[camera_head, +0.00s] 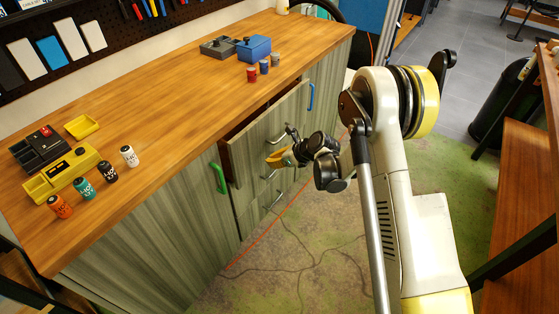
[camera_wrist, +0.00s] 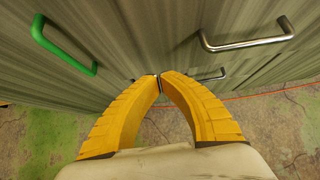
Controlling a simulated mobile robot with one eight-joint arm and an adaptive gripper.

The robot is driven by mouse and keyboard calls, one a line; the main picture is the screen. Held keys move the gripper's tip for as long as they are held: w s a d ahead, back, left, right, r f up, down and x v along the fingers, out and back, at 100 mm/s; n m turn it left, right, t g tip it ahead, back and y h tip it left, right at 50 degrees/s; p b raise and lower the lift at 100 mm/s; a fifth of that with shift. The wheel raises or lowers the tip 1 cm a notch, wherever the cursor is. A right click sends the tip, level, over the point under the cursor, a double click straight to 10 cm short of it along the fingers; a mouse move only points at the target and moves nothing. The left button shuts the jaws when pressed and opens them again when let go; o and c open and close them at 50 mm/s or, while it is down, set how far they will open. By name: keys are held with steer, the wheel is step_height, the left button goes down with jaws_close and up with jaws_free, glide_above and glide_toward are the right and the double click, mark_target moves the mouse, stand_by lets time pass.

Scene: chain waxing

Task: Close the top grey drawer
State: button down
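The top grey drawer (camera_head: 262,131) stands pulled out from the workbench, its brown inner side showing at the left end. Its silver handle (camera_head: 291,133) is on the front face; a silver handle also shows at the upper right of the wrist view (camera_wrist: 248,44). My gripper (camera_head: 270,160) is in front of the drawer front, low and near its handle. In the wrist view its two yellow fingers (camera_wrist: 160,80) curve together with the tips meeting, and nothing shows between them. Whether the fingers touch the drawer cannot be told.
Lower drawers have silver handles (camera_head: 269,175). A green handle (camera_head: 220,178) is on the left cabinet door and a blue handle (camera_head: 310,96) on the right one. Small jars and boxes stand on the wooden worktop (camera_head: 170,100). An orange cable crosses the floor.

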mark_target(255, 157)
steer(key=w+a, duration=0.1)
steer(key=a+f+b, duration=0.1)
steer(key=w+a, duration=0.1)
steer(key=shift+w+a+f, duration=0.15)
steer(key=shift+w+f, duration=0.15)
steer(key=shift+f, duration=0.1)
steer(key=shift+w+a+r+b, duration=0.15)
steer(key=shift+w+a+b, duration=0.35)
steer(key=shift+a, duration=0.1)
steer(key=w+a, duration=0.1)
steer(key=a, duration=0.1)
steer(key=w+a, duration=0.2)
steer(key=shift+w+a, duration=0.2)
steer(key=shift+w, duration=0.05)
